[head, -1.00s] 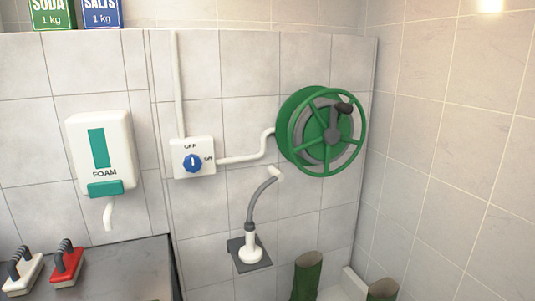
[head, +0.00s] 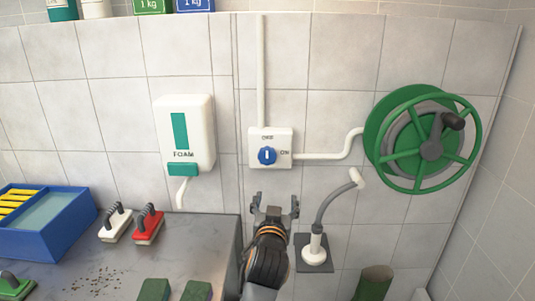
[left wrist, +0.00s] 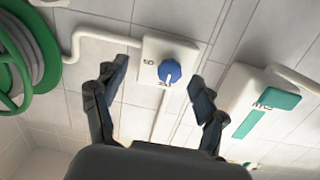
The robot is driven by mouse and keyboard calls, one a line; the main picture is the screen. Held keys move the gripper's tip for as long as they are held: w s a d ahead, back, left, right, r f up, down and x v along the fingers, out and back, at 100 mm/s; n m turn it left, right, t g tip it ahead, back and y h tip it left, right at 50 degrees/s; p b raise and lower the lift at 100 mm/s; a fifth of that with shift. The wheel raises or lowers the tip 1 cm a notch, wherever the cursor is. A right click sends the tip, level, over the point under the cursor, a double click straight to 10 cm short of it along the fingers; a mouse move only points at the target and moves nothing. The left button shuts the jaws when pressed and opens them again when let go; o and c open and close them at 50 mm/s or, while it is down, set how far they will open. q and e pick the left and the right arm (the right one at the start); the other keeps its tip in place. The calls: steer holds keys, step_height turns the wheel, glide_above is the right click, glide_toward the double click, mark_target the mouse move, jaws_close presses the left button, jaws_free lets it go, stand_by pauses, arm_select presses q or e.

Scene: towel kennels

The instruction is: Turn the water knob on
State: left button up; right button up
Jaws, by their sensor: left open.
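The blue round water knob (head: 267,156) sits on a white square plate (head: 285,138) on the tiled wall. OFF is printed above the knob and ON to its right. The knob's white mark points up toward OFF. My left gripper (head: 274,203) is open and empty, below the plate and apart from the knob in the head view. In the left wrist view the knob (left wrist: 169,72) shows beyond and between the two spread fingers (left wrist: 159,74). My right gripper is not in view.
A white foam dispenser (head: 185,128) hangs left of the plate. A green hose reel (head: 432,147) is at the right, joined by a white pipe (head: 325,156). A grey hose nozzle (head: 320,235) stands below right. Brushes (head: 148,224) and a blue tray (head: 60,240) are on the counter.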

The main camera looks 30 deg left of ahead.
mark_target(267, 157)
arm_select(q)
step_height(267, 157, up, 6)
steer(key=s+a+n+y, duration=0.2)
steer(key=shift+m, duration=0.3)
steer(key=p+x, duration=0.1)
steer(key=x, duration=0.3)
steer(key=p+x, duration=0.1)
steer(key=x, duration=0.3)
steer(key=p+x, duration=0.1)
steer(key=x, duration=0.3)
steer(key=shift+w+d+f, duration=0.15)
steer(key=shift+w+f, duration=0.1)
steer(key=shift+w, duration=0.05)
steer(key=shift+w+a+f+h+p, duration=0.1)
steer(key=shift+w+a+h+p, duration=0.2)
steer(key=shift+w+h, duration=0.15)
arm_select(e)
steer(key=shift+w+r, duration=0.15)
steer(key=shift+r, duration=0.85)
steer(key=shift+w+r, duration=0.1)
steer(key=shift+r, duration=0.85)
arm_select(q)
steer(key=c, duration=1.1)
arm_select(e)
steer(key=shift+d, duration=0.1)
